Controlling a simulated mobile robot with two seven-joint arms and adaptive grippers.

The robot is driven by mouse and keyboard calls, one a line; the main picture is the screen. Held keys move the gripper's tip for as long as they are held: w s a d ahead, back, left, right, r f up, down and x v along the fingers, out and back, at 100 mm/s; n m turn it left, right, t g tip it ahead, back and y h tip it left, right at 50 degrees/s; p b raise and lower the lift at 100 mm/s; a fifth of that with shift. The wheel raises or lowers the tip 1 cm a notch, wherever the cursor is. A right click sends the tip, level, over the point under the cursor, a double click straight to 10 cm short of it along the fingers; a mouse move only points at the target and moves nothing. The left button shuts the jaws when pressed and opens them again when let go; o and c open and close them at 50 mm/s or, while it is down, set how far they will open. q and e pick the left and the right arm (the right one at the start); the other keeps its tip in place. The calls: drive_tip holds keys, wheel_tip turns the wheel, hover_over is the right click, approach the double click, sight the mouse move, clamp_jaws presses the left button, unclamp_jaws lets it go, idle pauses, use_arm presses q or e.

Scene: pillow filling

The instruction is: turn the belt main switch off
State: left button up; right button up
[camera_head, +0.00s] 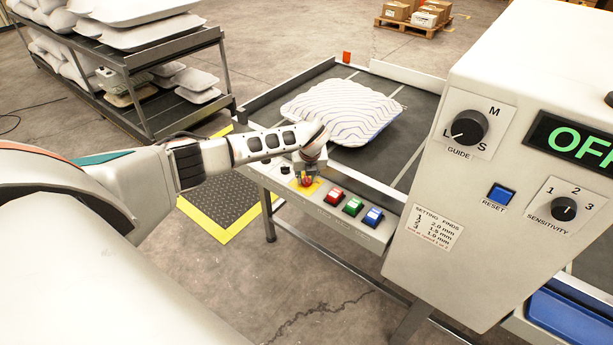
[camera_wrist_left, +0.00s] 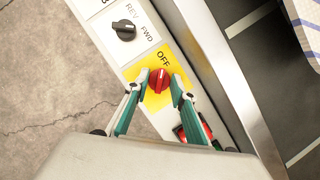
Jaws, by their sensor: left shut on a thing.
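The belt main switch is a red rotary knob (camera_wrist_left: 159,81) on a yellow plate (camera_wrist_left: 146,68) marked OFF in the left wrist view. The knob's ridge looks roughly upright in that view, towards the OFF word; its exact angle is hard to tell. My left gripper (camera_wrist_left: 158,96) has its two green-edged fingers on either side of the knob, shut on it. In the head view the left gripper (camera_head: 308,178) reaches down onto the yellow plate (camera_head: 309,189) at the belt's front panel and hides most of the knob. My right gripper is not in view.
Beside the switch are red (camera_head: 333,195), green (camera_head: 352,206) and blue (camera_head: 372,217) buttons, and a black REV/FWD knob (camera_wrist_left: 124,29). A pillow (camera_head: 342,110) lies on the belt. A white control housing (camera_head: 455,205) stands at right. A pillow rack (camera_head: 140,65) is at upper left.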

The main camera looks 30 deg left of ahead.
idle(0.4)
use_arm(q)
drive_tip(key=o, duration=1.1)
drive_tip(key=shift+d+r, duration=0.1)
drive_tip(key=shift+r, duration=0.35)
drive_tip(key=v, duration=1.1)
drive_tip(key=shift+s, duration=0.15)
